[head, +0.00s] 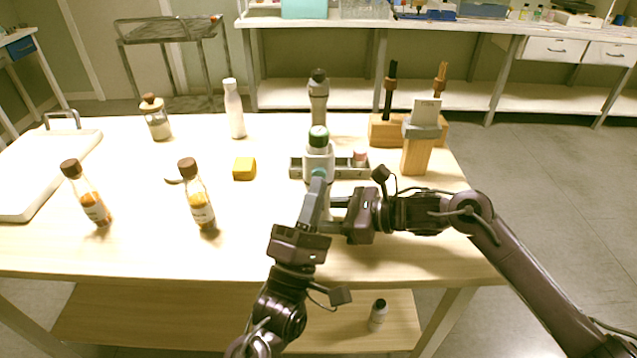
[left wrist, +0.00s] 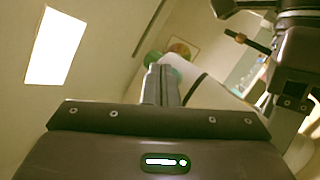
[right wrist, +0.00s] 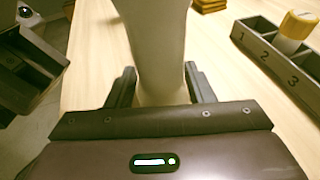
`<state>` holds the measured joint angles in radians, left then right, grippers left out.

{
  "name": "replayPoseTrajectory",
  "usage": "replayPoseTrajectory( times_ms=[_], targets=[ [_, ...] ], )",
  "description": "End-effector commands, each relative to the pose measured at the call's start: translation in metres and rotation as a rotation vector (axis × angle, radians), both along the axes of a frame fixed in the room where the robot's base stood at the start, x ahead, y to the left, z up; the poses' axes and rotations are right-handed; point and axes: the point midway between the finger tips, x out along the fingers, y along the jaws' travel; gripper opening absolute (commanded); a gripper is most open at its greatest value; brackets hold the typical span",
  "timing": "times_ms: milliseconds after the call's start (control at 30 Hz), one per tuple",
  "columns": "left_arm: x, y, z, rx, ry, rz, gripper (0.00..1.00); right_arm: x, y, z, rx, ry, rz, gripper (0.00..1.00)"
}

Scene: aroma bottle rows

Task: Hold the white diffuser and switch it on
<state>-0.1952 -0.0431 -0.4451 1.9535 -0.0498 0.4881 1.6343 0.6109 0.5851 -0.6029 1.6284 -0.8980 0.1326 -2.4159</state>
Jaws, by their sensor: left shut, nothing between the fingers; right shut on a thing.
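The white diffuser (head: 318,163) with a green cap is upright in my right gripper (head: 334,207), over the front middle of the table. In the right wrist view its pale body (right wrist: 155,45) stands between the two fingers. My left gripper (head: 319,178) is shut and empty, its fingertips in front of the diffuser's upper body. In the left wrist view the shut fingertips (left wrist: 163,72) overlap the white and green diffuser (left wrist: 208,92). I cannot tell whether they touch it. The left gripper hides part of the diffuser's front in the head view.
A numbered grey rack (head: 345,172) holding a small yellow-topped bottle (right wrist: 298,28) is behind the diffuser. Brown-capped bottles (head: 197,197), a yellow block (head: 244,168) and a white bottle (head: 234,108) stand left. Wooden blocks (head: 416,155) stand right.

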Motion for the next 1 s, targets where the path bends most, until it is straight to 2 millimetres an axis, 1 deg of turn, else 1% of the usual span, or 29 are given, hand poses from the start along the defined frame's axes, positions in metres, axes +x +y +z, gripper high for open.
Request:
replayPoseTrajectory(
  times_ms=[533, 833, 1000],
  targets=[
    [0.0003, 0.0000, 0.0000, 0.000, 0.000, 0.000, 0.00, -0.0002, -0.0004, -0.0019, -0.003, 0.003, -0.001, 0.35],
    [0.0090, -0.0001, -0.0001, 0.001, 0.000, -0.001, 0.00, -0.0002, -0.0005, -0.0020, -0.003, 0.003, -0.001, 0.35],
    [0.0095, 0.0000, -0.0004, 0.000, 0.001, 0.000, 0.00, -0.0003, -0.0004, -0.0020, -0.003, 0.003, -0.001, 0.35]
  ],
)
